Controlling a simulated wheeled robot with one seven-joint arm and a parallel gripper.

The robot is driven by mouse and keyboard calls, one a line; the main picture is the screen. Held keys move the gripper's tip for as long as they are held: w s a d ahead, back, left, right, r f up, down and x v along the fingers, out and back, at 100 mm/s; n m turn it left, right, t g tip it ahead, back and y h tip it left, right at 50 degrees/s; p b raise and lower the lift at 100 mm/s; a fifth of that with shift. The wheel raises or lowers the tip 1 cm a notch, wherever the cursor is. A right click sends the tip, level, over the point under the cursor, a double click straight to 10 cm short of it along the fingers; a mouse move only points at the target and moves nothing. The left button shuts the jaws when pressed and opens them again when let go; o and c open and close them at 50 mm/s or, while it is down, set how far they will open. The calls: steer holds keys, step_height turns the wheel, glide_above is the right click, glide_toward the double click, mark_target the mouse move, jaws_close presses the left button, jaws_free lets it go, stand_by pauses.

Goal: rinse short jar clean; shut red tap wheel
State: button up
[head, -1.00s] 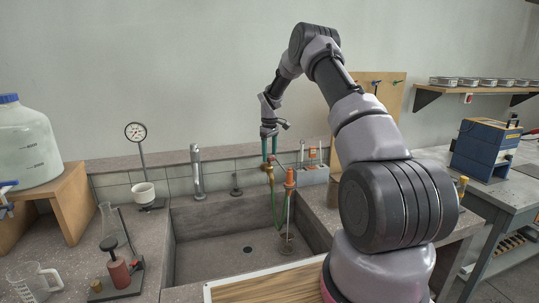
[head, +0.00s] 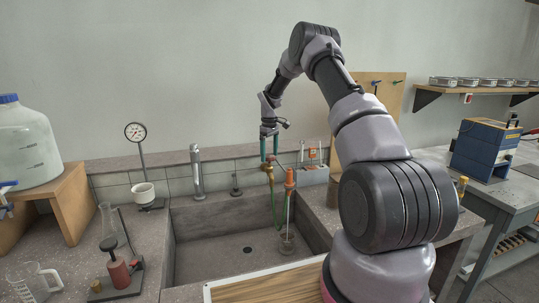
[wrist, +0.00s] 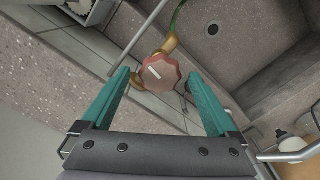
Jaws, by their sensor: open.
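The red tap wheel (wrist: 160,72) shows in the wrist view, with a pale bar mark across its face. It sits between and just beyond the fingertips of my gripper (wrist: 158,80), which is open, with a gap on both sides. In the head view my gripper (head: 269,149) points down over the brass tap (head: 268,170), and the wheel is too small to make out clearly. A short clear jar (head: 287,243) stands in the sink's right part, below an orange fitting (head: 289,178). A thin pale line runs down to the jar; I cannot tell if it is water.
The sink (head: 205,243) has a bare floor with a drain. A green hose (head: 282,212) hangs near the tap. A tall grey spout (head: 197,172) and a pressure gauge (head: 135,131) stand left. A grey box (head: 314,175) stands close right of the tap.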

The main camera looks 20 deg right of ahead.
mark_target(269, 156)
step_height(269, 156, up, 10)
steer(key=shift+r, duration=0.25)
steer(key=shift+a+f, duration=0.1)
stand_by(1.0)
step_height(269, 156, down, 11)
steer(key=shift+r, duration=0.15)
stand_by(0.5)
steer(key=c, duration=1.3)
steer(key=shift+c, duration=0.2)
